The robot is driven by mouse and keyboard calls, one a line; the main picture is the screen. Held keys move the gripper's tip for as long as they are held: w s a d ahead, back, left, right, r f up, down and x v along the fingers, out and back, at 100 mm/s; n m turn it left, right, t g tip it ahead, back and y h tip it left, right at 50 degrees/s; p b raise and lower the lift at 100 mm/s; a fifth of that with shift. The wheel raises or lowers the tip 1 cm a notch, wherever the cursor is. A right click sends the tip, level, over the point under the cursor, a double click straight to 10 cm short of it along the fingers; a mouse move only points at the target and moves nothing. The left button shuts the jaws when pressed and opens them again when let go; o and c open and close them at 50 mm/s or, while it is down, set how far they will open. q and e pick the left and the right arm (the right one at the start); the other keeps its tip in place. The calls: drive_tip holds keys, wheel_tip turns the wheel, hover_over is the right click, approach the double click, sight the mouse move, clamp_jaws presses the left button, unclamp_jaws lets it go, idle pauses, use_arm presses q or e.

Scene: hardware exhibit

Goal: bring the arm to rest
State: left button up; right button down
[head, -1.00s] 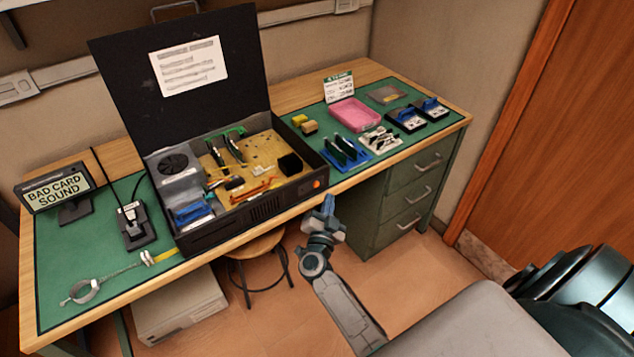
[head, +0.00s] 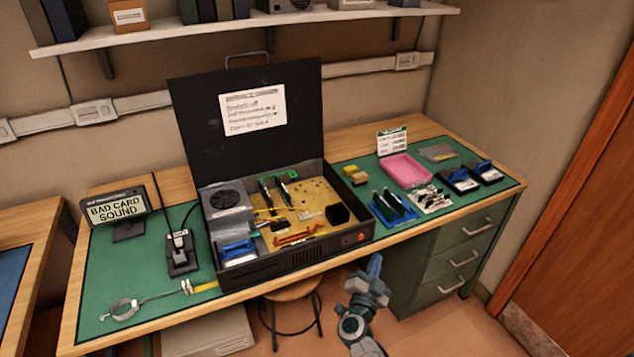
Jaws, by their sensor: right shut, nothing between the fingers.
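My right gripper (head: 374,266) is in front of the bench, below its front edge and left of the drawer unit. Its fingers are together, point upward and hold nothing. It is apart from the open black computer case (head: 290,262) on the bench. My left gripper is not in view.
The workbench (head: 330,262) carries a "BAD CARD SOUND" display (head: 117,208), a pink tray (head: 405,169), a blue card rack (head: 393,207) and a wrist strap (head: 122,309). A stool (head: 291,291) stands under it. Green drawers (head: 460,250) stand right of my gripper. A door (head: 580,220) is at right.

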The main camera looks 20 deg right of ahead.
drive_tip(key=s+a+f+n+g+y, duration=0.15)
drive_tip(key=s+f+n+y, duration=0.25)
drive_tip(key=f, duration=0.6)
drive_tip(key=s+a+f+n+y, duration=0.3)
drive_tip(key=s+f+n, duration=0.15)
drive_tip(key=f, duration=0.55)
drive_tip(key=s+a+f+n+g+y, duration=0.1)
drive_tip(key=s+a+f+n+y, duration=0.25)
drive_tip(key=f, duration=0.65)
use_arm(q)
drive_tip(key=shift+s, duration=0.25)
use_arm(e)
drive_tip(key=s+d+f+n+g, duration=0.1)
drive_tip(key=s+f+g, duration=0.2)
drive_tip(key=s, duration=0.9)
drive_tip(key=s+d+f+n+g+y, duration=0.1)
drive_tip(key=s+f+g, duration=0.3)
drive_tip(key=s+f, duration=0.5)
drive_tip(key=s+d+f+n+g, duration=0.1)
drive_tip(key=s+f+g, duration=0.3)
drive_tip(key=s, duration=1.1)
wheel_tip(320, 180, down, 2)
drive_tip(key=shift+s+d+f+n, duration=0.1)
drive_tip(key=shift+s+d+n, duration=0.3)
drive_tip(key=shift+n, duration=0.1)
